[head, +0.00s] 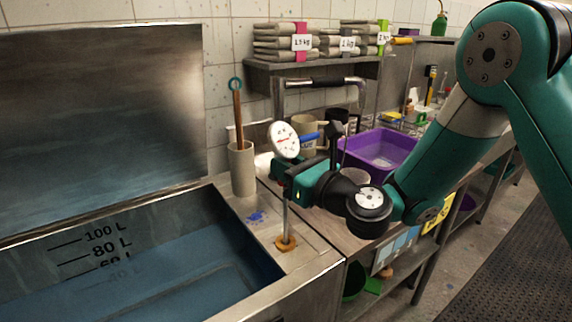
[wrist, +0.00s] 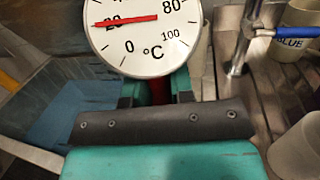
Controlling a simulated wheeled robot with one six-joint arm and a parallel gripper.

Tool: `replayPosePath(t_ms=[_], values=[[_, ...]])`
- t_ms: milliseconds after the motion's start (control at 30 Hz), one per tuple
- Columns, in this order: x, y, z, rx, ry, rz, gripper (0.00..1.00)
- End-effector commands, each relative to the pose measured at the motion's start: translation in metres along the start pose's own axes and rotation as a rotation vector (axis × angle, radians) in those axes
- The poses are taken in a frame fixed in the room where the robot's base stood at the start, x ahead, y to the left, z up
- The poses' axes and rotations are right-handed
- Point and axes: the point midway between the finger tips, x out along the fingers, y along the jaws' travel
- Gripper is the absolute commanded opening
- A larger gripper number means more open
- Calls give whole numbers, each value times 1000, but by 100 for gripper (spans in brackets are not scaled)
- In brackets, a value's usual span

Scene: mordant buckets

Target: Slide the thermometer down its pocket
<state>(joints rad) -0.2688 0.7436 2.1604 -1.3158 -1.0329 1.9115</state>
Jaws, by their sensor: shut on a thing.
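The thermometer (head: 284,140) has a round white dial with a red needle and a thin metal stem. My gripper (head: 285,172) is shut on it just below the dial and holds it about upright. The stem runs down to the orange-brown collar of the pocket (head: 285,243) on the tank's metal rim. Its lower end is hidden at the collar, and I cannot tell how deep it sits. In the wrist view the dial (wrist: 140,35) fills the top, its needle near 20. A dark red part shows between the fingers (wrist: 160,92).
The tank (head: 130,270) of blue liquid lies to the left, its raised lid (head: 100,120) behind. A grey holder (head: 242,168) with a wooden-handled tool stands behind the pocket. A bent metal pipe, cups and a purple basin (head: 382,150) are behind and right of my gripper.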

Motion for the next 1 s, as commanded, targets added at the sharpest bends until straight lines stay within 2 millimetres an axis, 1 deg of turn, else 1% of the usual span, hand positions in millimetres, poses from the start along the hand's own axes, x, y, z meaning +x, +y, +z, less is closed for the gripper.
replayPosePath(t_ms=[1000], values=[[-2,0,-27,0,0,0,0]])
